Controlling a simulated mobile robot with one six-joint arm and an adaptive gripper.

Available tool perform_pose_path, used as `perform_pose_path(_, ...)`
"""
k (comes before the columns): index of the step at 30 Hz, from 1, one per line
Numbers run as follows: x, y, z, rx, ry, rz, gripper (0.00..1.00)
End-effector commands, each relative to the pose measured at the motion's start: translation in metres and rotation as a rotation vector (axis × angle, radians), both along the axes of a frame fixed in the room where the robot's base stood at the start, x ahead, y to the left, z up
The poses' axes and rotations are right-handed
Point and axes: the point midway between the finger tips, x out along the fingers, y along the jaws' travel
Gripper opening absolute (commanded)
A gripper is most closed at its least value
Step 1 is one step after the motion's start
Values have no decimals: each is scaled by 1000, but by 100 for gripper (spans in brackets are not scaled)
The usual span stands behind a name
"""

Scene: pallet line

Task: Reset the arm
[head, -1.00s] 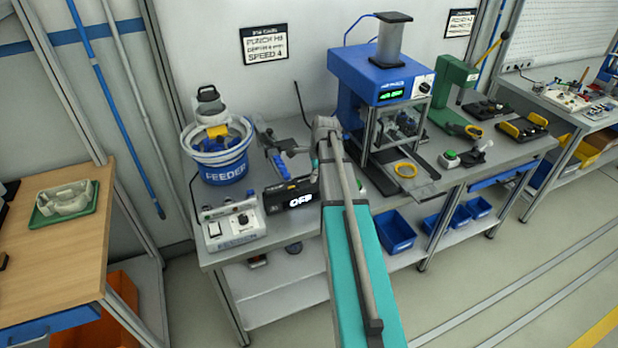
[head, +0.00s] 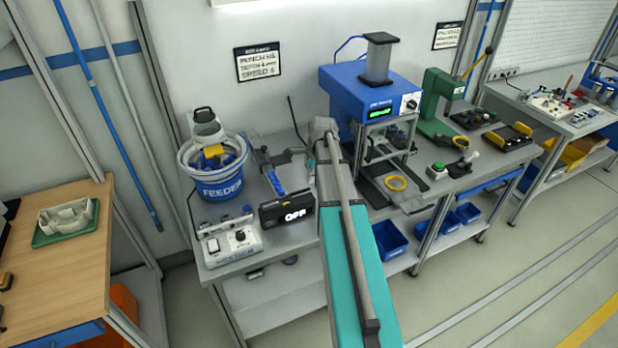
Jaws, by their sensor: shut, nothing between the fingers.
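My arm (head: 352,262) reaches forward from the bottom of the head view, a teal link with a grey tube along it. It ends at a grey joint (head: 322,127) above the middle of the workbench (head: 240,268). A small teal and grey piece of my arm shows just left of the link below that joint. My gripper is not visible; the arm link may hide it.
A blue press (head: 352,92) and a green press (head: 440,95) stand right. A wooden table (head: 62,262) is at the left. Floor at right is clear.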

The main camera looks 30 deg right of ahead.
Motion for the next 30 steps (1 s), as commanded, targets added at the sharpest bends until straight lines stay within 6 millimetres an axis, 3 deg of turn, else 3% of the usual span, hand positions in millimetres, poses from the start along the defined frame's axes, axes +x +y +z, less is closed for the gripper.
perform_pose_path(23, 0, 1, 3, 0, -1, 5, 0)
perform_pose_path(30, -5, 31, -2, -19, -14, 147, 0)
